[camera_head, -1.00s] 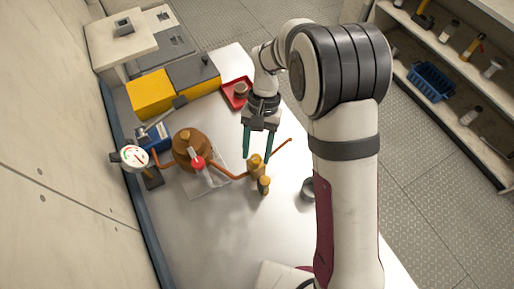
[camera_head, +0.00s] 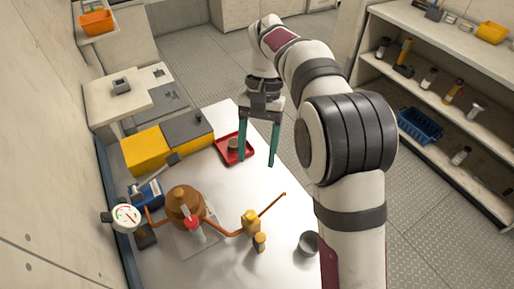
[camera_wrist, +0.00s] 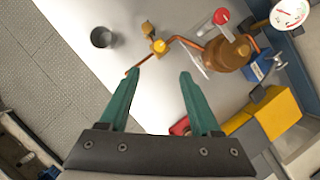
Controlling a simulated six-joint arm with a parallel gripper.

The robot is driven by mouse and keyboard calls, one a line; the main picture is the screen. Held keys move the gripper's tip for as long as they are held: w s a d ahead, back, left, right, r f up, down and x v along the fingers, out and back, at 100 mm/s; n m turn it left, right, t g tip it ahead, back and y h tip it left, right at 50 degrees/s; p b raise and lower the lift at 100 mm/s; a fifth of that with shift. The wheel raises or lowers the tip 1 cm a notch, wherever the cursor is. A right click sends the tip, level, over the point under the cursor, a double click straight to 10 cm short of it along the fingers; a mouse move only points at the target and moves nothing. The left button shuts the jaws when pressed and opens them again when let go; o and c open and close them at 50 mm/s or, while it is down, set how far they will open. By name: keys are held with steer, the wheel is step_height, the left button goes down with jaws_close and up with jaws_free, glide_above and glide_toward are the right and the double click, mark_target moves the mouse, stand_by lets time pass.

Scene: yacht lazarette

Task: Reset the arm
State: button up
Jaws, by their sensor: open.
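My gripper (camera_head: 257,162) is raised above the white table (camera_head: 285,180), with its two green fingers apart and nothing between them. In the head view it hangs pointing down, just right of a red tray (camera_head: 246,152) that holds a small round item. In the wrist view the open fingers (camera_wrist: 160,76) point toward the table, and the space between them is empty. My arm stretches from the lower right toward the back of the table.
A copper pot (camera_head: 185,203), a gauge (camera_head: 126,217), a brass valve (camera_head: 251,222) with copper pipe and a grey cup (camera_head: 308,243) stand on the table. A yellow box (camera_head: 147,152) is at back left. Shelves with a blue basket (camera_head: 420,126) stand at right.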

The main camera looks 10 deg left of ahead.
steer(key=shift+w+r, duration=0.15)
steer(key=shift+r, duration=0.15)
steer(key=s+d+r+m+t+y, duration=0.15)
steer(key=s+d+r, duration=0.25)
steer(key=s+d, duration=0.4)
steer(key=s+d+f+m+t, duration=0.1)
steer(key=s+d+f+m, duration=0.1)
steer(key=s+d, duration=0.2)
steer(key=s+d+f+m+t, duration=0.1)
steer(key=s+d+f+m, duration=0.1)
steer(key=s, duration=0.8)
steer(key=shift+s+d+f+t, duration=0.3)
steer(key=shift+d+f, duration=0.4)
steer(key=shift+d, duration=0.55)
